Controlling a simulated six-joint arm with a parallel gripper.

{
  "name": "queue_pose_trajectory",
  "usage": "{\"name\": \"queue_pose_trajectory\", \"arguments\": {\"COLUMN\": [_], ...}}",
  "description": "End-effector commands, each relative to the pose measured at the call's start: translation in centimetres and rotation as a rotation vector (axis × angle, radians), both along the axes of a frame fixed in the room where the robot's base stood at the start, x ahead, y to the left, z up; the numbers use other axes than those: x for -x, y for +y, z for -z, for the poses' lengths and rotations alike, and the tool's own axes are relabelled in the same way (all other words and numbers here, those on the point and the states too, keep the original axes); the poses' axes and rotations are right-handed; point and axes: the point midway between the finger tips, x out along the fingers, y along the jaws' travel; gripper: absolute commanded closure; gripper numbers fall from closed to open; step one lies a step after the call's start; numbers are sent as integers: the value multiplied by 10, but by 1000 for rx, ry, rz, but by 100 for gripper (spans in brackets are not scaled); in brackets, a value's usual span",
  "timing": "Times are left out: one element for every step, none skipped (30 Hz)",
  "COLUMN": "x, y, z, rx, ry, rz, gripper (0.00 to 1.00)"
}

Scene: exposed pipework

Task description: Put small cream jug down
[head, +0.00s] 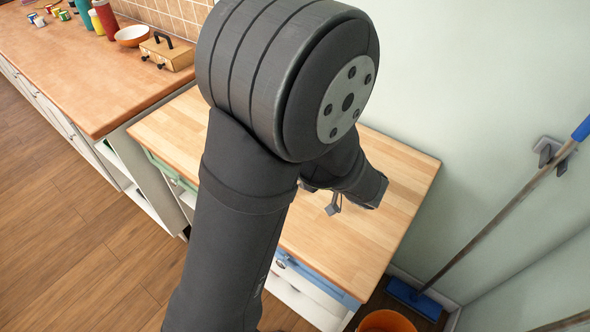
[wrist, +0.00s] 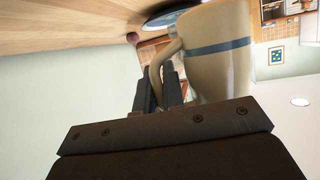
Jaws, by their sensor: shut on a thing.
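The small cream jug (wrist: 218,55), pale with a blue band, fills the upper middle of the wrist view. My gripper (wrist: 168,84) is shut on its handle, with the jug's body beside the fingers. The wrist view is strongly tilted, and I cannot tell whether the jug touches the wooden top (wrist: 60,22). In the head view my own arm covers the middle of the picture and hides the jug. Part of my gripper (head: 335,204) shows there, low over the light wooden top (head: 405,172).
A blue-rimmed round thing (wrist: 166,18) lies beyond the jug. The wooden top's right part looks clear. A mop (head: 490,215) leans at the right wall, near an orange bucket (head: 386,321).

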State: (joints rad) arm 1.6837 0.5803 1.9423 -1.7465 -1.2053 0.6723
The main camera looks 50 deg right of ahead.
Motion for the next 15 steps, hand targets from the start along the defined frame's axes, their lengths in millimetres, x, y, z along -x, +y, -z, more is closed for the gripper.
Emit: {"name": "queue_pose_trajectory", "arguments": {"x": [-7, -9, -11, -13, -14, -14, -14, -14, -14, -14, -14, -14, -14, -14, -14], "y": [-1, -1, -2, -2, -3, -3, -3, -3, -3, -2, -2, -2, -3, -3, -3], "z": [3, 5, 7, 8, 8, 10, 13, 16, 21, 25, 29, 35, 38, 41, 44], "rx": [-2, -1, -2, 0, 0, -1, -1, -2, -4, -4, -4, -4, -4, -2, -2], "ry": [-1, -1, 0, 0, 0, 0, 0, 0, -1, 0, 0, -1, -1, 0, 0], "rz": [-2, -1, -1, -1, 0, 0, 1, 1, 2, 1, 2, 2, 2, 2, 2], "gripper": [100, 100, 100, 100, 100, 100, 100, 100, 100, 100, 100, 100, 100, 100, 100]}}
